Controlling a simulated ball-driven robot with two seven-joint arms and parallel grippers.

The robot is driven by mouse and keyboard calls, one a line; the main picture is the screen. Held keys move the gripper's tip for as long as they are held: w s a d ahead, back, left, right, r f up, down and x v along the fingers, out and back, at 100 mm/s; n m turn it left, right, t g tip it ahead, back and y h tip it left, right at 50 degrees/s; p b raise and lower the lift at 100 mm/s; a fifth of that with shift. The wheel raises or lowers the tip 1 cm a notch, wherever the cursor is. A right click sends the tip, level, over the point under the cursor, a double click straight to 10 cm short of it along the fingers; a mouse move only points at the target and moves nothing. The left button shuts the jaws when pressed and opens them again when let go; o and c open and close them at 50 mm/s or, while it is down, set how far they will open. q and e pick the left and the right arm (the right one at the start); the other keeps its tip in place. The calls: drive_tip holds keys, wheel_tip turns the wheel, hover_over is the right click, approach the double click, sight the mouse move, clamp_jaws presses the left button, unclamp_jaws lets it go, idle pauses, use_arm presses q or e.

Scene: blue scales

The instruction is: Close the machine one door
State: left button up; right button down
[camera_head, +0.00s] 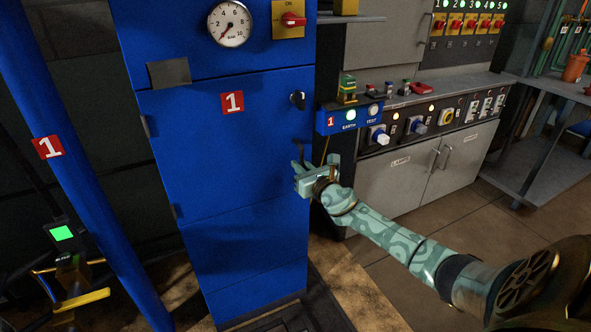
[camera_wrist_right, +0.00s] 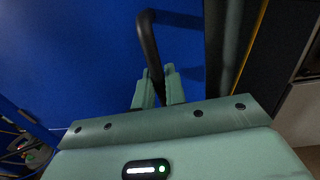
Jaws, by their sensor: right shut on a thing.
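The machine one door (camera_head: 205,140) is a blue panel on the tall blue cabinet. It carries a red label with a white 1 and has hinges on its left edge. In the head view it looks about flush with the cabinet; a small gap cannot be ruled out. A dark curved handle (camera_wrist_right: 148,42) stands out from the blue door in the wrist view. My right gripper (camera_head: 299,171) is at the door's right edge, and its fingers (camera_wrist_right: 158,90) are shut on the handle. The fingers partly hide the handle's lower part. My left gripper is not in view.
A dark knob (camera_head: 298,98) sits on the door above my gripper. A small blue control box (camera_head: 350,118) juts out right of the door. A grey bench with switches (camera_head: 430,120) stands further right. A blue pipe (camera_head: 75,150) stands at the left. Floor is open at lower right.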

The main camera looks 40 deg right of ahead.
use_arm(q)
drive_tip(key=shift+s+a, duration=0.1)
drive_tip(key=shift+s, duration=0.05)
use_arm(e)
drive_tip(key=shift+w+d+r, duration=0.2)
drive_tip(key=shift+d, duration=0.05)
drive_tip(key=shift+w+r, duration=0.1)
drive_tip(key=c, duration=1.8)
unclamp_jaws()
drive_tip(key=shift+w+f, duration=0.25)
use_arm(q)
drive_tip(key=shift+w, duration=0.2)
use_arm(e)
drive_tip(key=shift+s, duration=0.1)
use_arm(q)
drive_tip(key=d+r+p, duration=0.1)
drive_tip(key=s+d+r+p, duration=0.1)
drive_tip(key=p, duration=0.1)
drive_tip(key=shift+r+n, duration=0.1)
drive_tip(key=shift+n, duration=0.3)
use_arm(e)
drive_tip(key=v, duration=1.6)
drive_tip(key=shift+s+a, duration=0.15)
